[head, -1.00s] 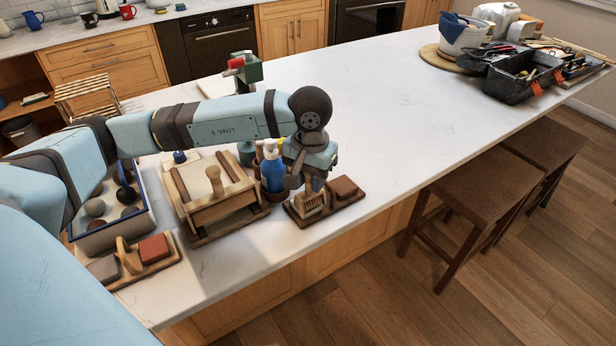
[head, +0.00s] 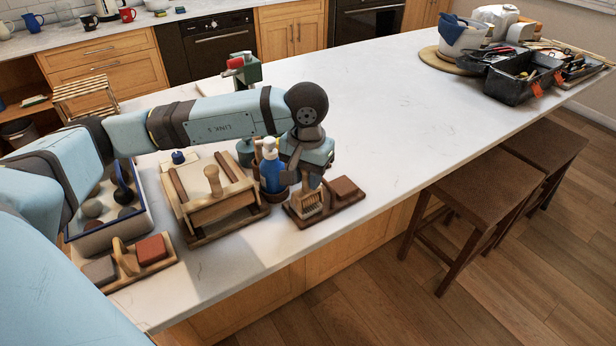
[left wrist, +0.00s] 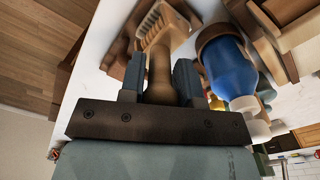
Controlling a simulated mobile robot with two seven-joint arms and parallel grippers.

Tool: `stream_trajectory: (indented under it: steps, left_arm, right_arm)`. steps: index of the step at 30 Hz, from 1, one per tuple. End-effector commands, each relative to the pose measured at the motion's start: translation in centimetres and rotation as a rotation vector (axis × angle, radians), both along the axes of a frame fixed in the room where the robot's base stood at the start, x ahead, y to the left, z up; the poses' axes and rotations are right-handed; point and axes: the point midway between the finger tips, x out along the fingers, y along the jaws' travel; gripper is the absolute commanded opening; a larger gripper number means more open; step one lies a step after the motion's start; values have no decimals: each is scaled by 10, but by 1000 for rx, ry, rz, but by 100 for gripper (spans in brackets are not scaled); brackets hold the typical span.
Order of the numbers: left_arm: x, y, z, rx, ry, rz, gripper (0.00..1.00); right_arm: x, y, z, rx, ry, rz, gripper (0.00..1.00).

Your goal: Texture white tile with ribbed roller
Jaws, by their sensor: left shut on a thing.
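My left gripper (head: 306,178) is shut on the wooden handle of a ribbed tool, which I take to be the ribbed roller (head: 309,203). In the left wrist view, the handle stands between both fingers of the gripper (left wrist: 160,78), and the pale ribbed head (left wrist: 159,26) lies beyond them. The ribbed head is at a dark wooden stand (head: 328,207); I cannot tell whether it touches it. A brown block (head: 344,187) sits on the stand's right side. I cannot pick out a white tile for certain. My right gripper is not in view.
A blue bottle (head: 270,172) in a holder is close left of the gripper; it also shows in the left wrist view (left wrist: 230,72). A wooden press-like box (head: 220,205), a blue-rimmed tray (head: 108,232) and a block rack (head: 127,262) stand further left.

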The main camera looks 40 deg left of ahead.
Motion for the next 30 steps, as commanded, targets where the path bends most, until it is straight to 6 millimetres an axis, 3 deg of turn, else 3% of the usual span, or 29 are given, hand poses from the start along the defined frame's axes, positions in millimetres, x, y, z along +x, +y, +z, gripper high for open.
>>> stream_trajectory:
  steps: [30]
  left_arm:
    - [5,13,-4,1,1,0,2]
  right_arm:
    - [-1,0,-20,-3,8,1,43]
